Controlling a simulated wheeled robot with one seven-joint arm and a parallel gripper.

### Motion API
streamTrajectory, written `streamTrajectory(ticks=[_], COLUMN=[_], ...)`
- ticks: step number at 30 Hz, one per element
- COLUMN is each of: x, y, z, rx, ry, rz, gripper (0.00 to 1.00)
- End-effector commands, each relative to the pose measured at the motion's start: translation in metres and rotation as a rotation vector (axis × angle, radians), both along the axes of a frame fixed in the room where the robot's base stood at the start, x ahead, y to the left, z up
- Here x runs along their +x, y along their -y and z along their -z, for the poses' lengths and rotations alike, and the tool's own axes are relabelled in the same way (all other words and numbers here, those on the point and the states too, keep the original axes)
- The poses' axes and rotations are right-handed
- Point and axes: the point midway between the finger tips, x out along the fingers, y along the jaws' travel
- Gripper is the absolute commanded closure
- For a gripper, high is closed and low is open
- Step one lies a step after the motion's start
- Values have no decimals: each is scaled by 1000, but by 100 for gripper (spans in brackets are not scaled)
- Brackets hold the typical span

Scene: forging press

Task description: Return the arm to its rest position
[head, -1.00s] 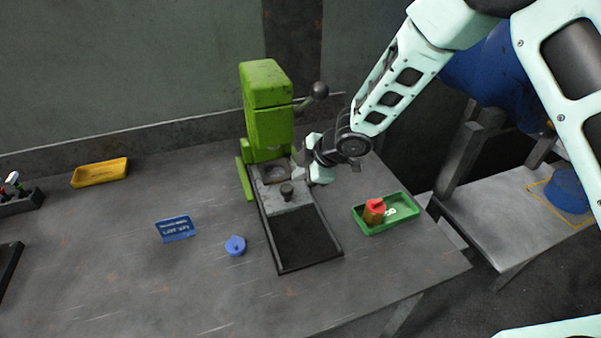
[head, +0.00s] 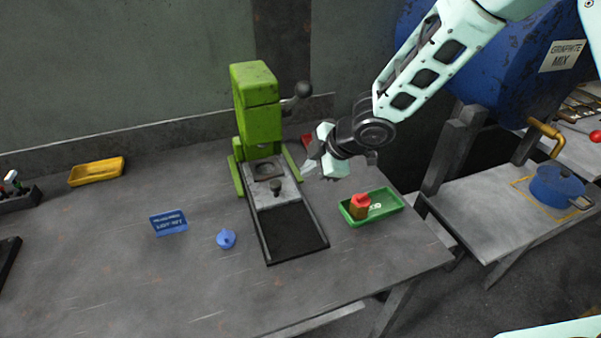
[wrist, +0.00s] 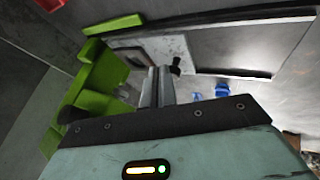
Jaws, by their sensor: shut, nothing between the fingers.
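My gripper (head: 312,166) is in the air to the right of the green press (head: 257,110), above the bench. Its fingers also show in the wrist view (wrist: 158,88), pressed together with nothing between them. My arm reaches in from the upper right of the head view. The press also shows on the left of the wrist view (wrist: 95,85). Its base plate with a small dark knob (head: 275,187) lies in front of it, with a dark framed bed (head: 290,233) nearer.
A green tray (head: 385,212) holds a red-topped piece (head: 360,204). A blue lot sign (head: 169,223), a blue pointed piece (head: 226,239) and a yellow tray (head: 96,171) are on the bench. At right are a large blue drum (head: 500,70) and a blue pot (head: 557,187) on a side table.

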Motion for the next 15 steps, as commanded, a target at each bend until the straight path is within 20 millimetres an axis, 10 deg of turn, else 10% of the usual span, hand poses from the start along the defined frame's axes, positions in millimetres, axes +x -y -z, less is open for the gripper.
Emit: streamTrajectory(ticks=[15], x=[-22], y=[15], z=[-37], rx=[-26], ry=[-23], rz=[75], gripper=[100])
